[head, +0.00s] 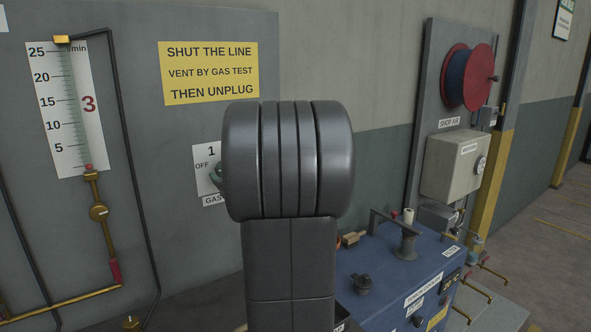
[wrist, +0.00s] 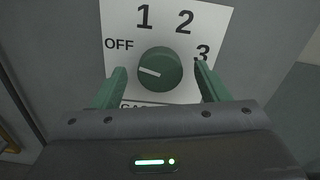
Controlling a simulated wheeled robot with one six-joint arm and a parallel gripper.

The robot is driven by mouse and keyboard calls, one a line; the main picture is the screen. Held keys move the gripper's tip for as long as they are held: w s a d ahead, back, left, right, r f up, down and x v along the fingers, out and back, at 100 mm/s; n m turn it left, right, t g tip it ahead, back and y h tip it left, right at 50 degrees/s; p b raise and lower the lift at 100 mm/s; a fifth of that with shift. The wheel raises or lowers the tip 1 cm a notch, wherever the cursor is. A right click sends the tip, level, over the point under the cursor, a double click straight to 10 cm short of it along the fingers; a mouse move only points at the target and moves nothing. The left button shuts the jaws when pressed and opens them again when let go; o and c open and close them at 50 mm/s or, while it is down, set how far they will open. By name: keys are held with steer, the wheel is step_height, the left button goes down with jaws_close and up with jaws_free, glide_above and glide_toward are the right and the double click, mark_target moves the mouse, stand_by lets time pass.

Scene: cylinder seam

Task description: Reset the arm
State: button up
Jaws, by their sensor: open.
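My gripper (wrist: 162,82) is open in the wrist view, its two green fingers apart on either side of a round green knob (wrist: 160,69). The knob sits on a white dial plate (wrist: 222,25) marked OFF, 1, 2 and 3, and its white pointer line is toward the left, near OFF. I cannot tell how far the fingertips stand from the panel. In the head view my dark arm hides most of the dial plate (head: 205,160); a bit of green shows at its edge, and my fingers are mostly hidden.
A flow gauge (head: 65,110) with brass pipes is on the grey panel at left. A yellow sign (head: 208,72) reads "SHUT THE LINE, VENT BY GAS TEST, THEN UNPLUG". A blue machine (head: 385,265) stands at lower right; a hose reel (head: 467,77) and beige box (head: 455,165) are behind it.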

steer(key=v, duration=0.3)
steer(key=shift+s, duration=0.1)
stand_by(0.3)
